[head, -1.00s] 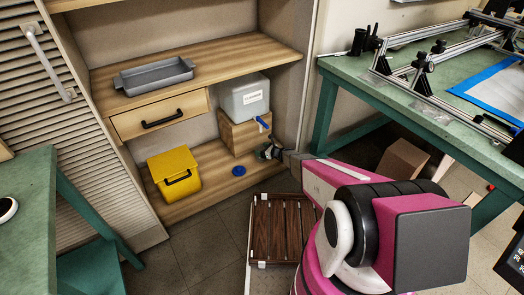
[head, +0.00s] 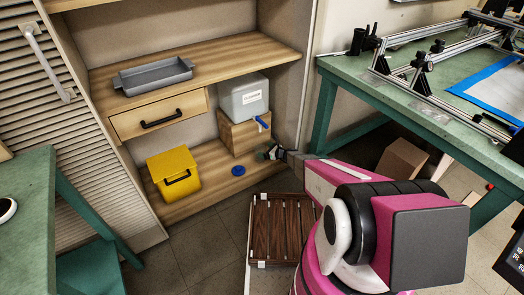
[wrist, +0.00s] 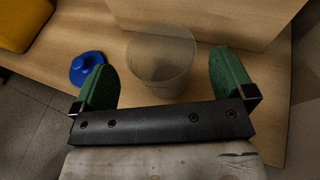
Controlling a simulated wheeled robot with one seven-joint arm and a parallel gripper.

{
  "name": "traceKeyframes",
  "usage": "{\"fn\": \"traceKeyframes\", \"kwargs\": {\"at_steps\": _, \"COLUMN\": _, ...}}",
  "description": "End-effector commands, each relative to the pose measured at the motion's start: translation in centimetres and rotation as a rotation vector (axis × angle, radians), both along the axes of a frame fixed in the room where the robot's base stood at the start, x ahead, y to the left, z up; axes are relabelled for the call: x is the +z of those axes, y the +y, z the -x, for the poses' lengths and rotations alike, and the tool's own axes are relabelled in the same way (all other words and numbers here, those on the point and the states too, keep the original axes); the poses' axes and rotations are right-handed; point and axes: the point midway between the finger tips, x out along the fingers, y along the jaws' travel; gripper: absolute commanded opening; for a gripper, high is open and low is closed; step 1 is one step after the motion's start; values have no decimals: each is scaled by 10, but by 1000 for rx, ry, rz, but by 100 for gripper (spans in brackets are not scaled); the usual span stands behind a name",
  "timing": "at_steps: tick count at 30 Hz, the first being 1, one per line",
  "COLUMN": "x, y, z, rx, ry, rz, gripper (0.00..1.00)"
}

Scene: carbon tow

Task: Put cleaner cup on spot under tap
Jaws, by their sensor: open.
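A clear, see-through cup (wrist: 160,62) stands upright on the lower wooden shelf in the wrist view. My gripper (wrist: 164,80) is open, its green fingertips wide apart on either side of the cup, with gaps visible. In the head view my gripper (head: 266,153) is low in front of the wooden block; I cannot make out the cup there. The blue tap (head: 262,123) sticks out from the grey tank (head: 243,98) above. The spot under the tap cannot be told apart.
The tank stands on a wooden block (head: 238,138). A blue round piece (head: 238,170) lies left of my gripper, and it also shows in the wrist view (wrist: 88,68). A yellow bin (head: 172,172) stands farther left. A green table (head: 430,80) is at right.

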Motion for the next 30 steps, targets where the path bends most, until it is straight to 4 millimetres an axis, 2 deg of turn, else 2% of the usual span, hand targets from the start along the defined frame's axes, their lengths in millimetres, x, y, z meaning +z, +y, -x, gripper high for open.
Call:
{"fn": "traceKeyframes", "kwargs": {"at_steps": 3, "x": 10, "y": -21, "z": 17, "rx": -1, "ry": 0, "rz": 0, "gripper": 100}}
{"fn": "traceKeyframes", "kwargs": {"at_steps": 9, "x": 20, "y": -49, "z": 35, "rx": 0, "ry": 0, "rz": 0, "gripper": 100}}
{"fn": "traceKeyframes", "kwargs": {"at_steps": 16, "x": 25, "y": -65, "z": 44, "rx": 3, "ry": -1, "rz": 2, "gripper": 100}}
{"fn": "traceKeyframes", "kwargs": {"at_steps": 19, "x": 36, "y": -66, "z": 51, "rx": 31, "ry": -22, "rz": 28, "gripper": 100}}
{"fn": "traceKeyframes", "kwargs": {"at_steps": 23, "x": 67, "y": -63, "z": 68, "rx": 136, "ry": -97, "rz": 130, "gripper": 100}}
{"fn": "traceKeyframes", "kwargs": {"at_steps": 30, "x": 150, "y": -65, "z": 130, "rx": 501, "ry": -336, "rz": 461, "gripper": 100}}
